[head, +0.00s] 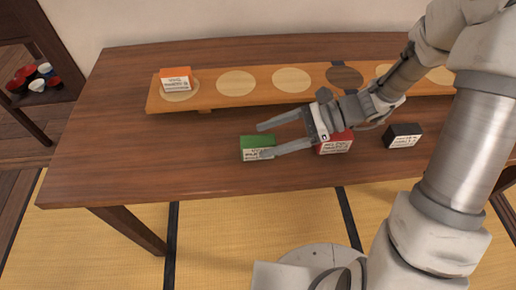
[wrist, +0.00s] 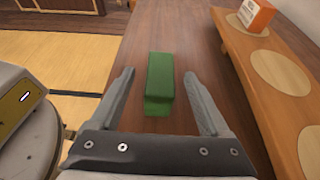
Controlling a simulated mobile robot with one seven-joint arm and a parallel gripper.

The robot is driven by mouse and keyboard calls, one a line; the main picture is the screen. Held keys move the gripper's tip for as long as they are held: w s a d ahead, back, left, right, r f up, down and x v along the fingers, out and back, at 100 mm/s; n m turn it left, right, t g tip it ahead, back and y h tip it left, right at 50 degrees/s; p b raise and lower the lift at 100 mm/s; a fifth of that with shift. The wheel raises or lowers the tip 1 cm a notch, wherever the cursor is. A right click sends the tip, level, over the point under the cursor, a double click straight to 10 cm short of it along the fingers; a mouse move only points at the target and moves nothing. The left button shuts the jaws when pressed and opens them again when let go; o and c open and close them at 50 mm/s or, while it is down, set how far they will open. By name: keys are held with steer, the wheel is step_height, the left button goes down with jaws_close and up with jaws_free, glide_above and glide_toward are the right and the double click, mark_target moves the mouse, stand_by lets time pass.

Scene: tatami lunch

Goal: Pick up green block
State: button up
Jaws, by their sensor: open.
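The green block (head: 258,143) lies on the dark wooden table in front of the raised board, with a white printed label on its front side. My gripper (head: 261,141) is open, and its two fingers reach left toward the block. In the wrist view the green block (wrist: 160,82) is between and slightly beyond the tips of my open gripper (wrist: 158,75), with a gap on each side. The fingers do not appear to touch it.
A light wooden board (head: 214,98) with round spots runs along the back of the table (head: 130,150). An orange block (head: 176,79) stands on its left spot. A red block (head: 335,146) is partly hidden under my gripper, and a black block (head: 403,135) lies farther right.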

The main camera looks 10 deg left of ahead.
mark_target(263, 140)
steer(key=x, duration=0.3)
steer(key=shift+a+f+b, duration=0.1)
steer(key=shift+f+b, duration=0.05)
steer(key=shift+b, duration=0.2)
steer(key=shift+c, duration=0.3)
jaws_close()
